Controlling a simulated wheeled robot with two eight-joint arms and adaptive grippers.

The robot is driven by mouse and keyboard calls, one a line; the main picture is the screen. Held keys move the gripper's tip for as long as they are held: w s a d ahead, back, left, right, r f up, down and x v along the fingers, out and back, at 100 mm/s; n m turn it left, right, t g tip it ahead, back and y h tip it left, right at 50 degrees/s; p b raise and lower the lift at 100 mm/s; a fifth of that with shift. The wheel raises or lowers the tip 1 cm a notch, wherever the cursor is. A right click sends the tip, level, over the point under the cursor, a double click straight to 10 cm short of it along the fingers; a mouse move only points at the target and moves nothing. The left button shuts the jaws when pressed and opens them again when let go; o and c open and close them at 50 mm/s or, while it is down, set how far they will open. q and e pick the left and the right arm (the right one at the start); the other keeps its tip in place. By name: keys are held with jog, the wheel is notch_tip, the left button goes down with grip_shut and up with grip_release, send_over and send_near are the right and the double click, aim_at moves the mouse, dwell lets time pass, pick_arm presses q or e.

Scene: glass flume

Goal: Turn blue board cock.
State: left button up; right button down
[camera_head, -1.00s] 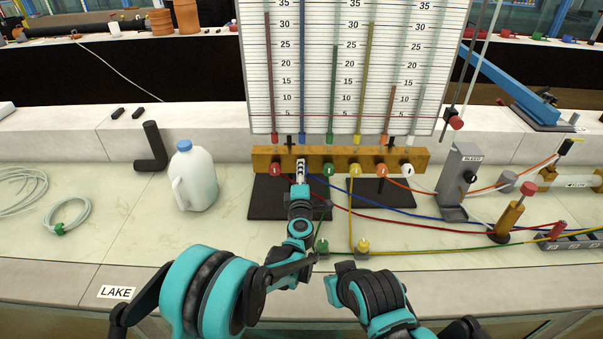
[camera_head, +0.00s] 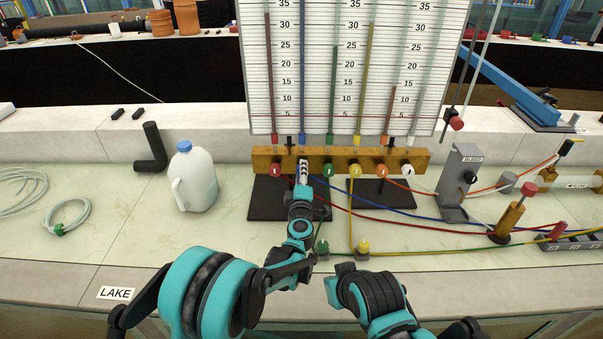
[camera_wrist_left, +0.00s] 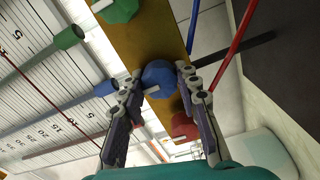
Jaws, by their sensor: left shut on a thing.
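The blue board cock (camera_wrist_left: 158,78) is a round blue knob on the yellow-brown manifold bar (camera_head: 340,155), below the scaled board (camera_head: 355,70). In the head view my left gripper (camera_head: 304,168) covers it. In the left wrist view my left gripper (camera_wrist_left: 155,88) has its two fingers on either side of the blue knob, shut on it. The red cock (camera_head: 275,169) is to its left and the green cock (camera_head: 328,170) to its right on the bar. My right arm shows at the bottom of the head view; its fingers cannot be made out.
The yellow (camera_head: 355,171), orange (camera_head: 382,170) and white (camera_head: 407,170) cocks sit further right on the bar. Blue, red and yellow tubes run across the bench to the right. A white jug (camera_head: 194,180) stands at left.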

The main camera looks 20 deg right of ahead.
pick_arm(q)
jog(key=o, duration=1.2)
jog(key=shift+c, duration=0.2)
jog(key=shift+s, duration=0.1)
jog(key=v, duration=1.2)
